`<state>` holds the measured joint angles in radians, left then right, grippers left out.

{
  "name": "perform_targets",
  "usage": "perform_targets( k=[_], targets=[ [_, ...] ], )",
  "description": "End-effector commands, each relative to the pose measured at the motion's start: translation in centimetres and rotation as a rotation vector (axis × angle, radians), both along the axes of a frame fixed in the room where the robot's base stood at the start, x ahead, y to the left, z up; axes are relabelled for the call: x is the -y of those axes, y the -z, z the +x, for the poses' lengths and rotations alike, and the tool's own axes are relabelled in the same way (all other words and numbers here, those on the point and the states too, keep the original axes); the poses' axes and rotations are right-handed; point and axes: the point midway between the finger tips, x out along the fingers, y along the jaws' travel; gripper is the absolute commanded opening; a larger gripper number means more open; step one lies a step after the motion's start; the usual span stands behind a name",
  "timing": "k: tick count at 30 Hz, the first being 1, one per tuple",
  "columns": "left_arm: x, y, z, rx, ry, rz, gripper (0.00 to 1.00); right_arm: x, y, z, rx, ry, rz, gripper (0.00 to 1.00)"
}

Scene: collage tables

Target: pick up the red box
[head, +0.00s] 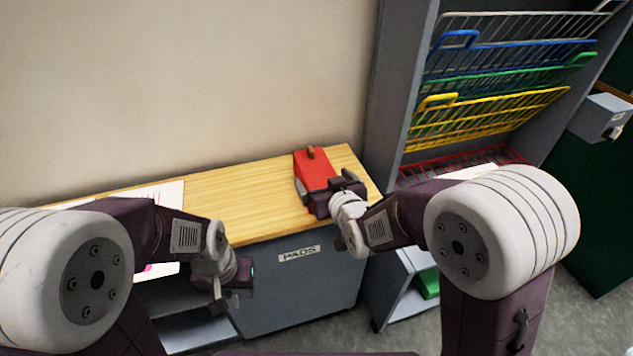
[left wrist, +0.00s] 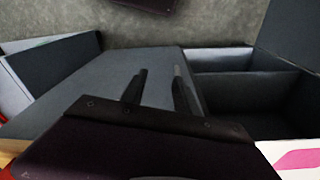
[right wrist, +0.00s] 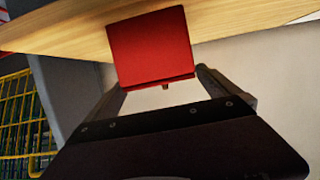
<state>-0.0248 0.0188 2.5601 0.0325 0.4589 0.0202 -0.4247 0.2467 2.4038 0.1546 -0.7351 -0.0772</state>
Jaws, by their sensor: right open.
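The red box (head: 317,170) sits on the wooden top near its right end, with a small brown knob on its upper side. My right gripper (head: 332,192) is open at the box's near side, hiding part of it. In the right wrist view the red box (right wrist: 150,42) shows at the tips of the spread fingers, one on each side. I cannot tell whether they touch it. My left gripper (head: 225,295) hangs in front of the cabinet, low at left. In the left wrist view its fingers (left wrist: 160,80) stand part way apart with nothing between them.
The wooden top (head: 240,200) is clear left of the box, with papers (head: 160,193) at its left end. A grey cabinet (head: 300,290) labelled PADS stands below. A tall grey rack (head: 395,90) with coloured wire shelves (head: 490,110) rises close on the right, behind my right arm.

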Motion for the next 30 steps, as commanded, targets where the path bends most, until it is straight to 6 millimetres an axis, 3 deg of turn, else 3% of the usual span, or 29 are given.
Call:
perform_targets(
  k=[6,14,21,30],
  targets=[
    [0.0,0.6,0.0,0.000,0.000,0.000,0.36,-1.1,1.4,3.3,-0.002,0.001,-0.001,1.00],
    [0.0,0.6,0.0,0.000,0.000,0.000,0.36,-1.3,1.4,3.7,-0.001,0.001,-0.001,1.00],
    [0.0,0.6,0.0,0.000,0.000,0.000,0.36,-1.3,1.4,3.6,-0.001,0.001,-0.001,0.34],
    [0.0,0.3,0.0,0.000,0.000,0.000,0.36,-1.3,0.9,3.6,0.000,0.000,0.000,0.34]
  ],
)
